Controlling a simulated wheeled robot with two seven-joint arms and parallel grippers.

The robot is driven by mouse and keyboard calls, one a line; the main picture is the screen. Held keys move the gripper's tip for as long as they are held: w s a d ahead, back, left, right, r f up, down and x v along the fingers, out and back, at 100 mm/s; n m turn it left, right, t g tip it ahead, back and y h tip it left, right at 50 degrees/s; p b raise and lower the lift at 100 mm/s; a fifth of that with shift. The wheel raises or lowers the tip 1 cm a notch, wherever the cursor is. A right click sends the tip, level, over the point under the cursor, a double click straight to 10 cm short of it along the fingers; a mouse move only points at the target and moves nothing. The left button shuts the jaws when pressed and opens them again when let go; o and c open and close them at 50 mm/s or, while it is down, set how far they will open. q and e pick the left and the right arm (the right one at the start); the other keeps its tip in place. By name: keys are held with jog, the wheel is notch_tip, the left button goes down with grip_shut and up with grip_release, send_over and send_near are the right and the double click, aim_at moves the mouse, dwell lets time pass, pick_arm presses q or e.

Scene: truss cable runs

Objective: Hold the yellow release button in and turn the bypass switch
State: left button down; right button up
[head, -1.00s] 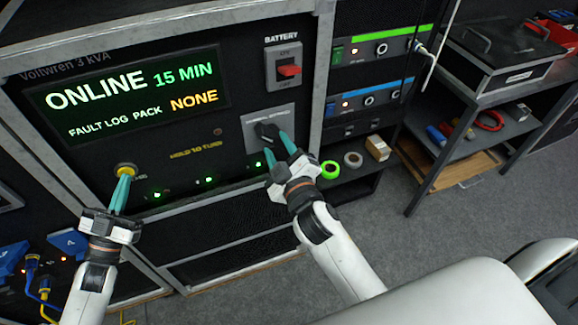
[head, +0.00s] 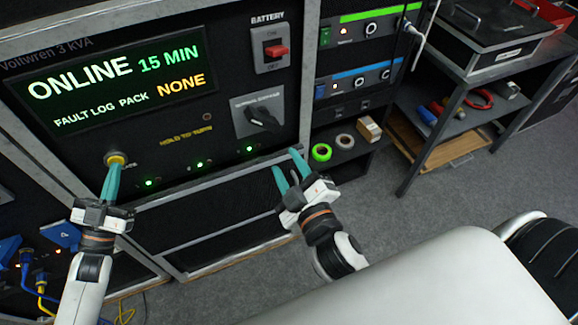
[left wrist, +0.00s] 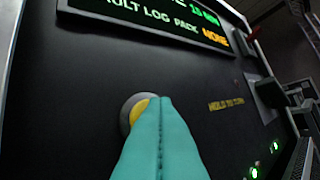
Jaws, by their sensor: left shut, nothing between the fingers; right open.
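The yellow release button (head: 116,158) sits in a round collar on the black panel below the display. My left gripper (head: 112,168) is shut and empty, its teal fingertips at the button. In the left wrist view the button (left wrist: 136,110) is partly hidden behind the fingers (left wrist: 160,102); I cannot tell how far it is pressed. The bypass switch (head: 262,117) is a black rotary handle on a grey plate; its handle points down to the right. My right gripper (head: 284,162) is open and empty, below and right of the switch, apart from it.
The display (head: 122,85) reads ONLINE 15 MIN, FAULT LOG PACK NONE. A red battery rocker (head: 276,50) is above the bypass switch. Green and white tape rolls (head: 321,152) and a small box (head: 368,129) lie on a shelf to the right. Grey floor is open in front.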

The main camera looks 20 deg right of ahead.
pick_arm(q)
jog(key=shift+s+p, duration=0.45)
jog(key=shift+s, duration=0.45)
jog(key=s+p, duration=0.2)
jog(key=s, duration=0.3)
dwell(0.4)
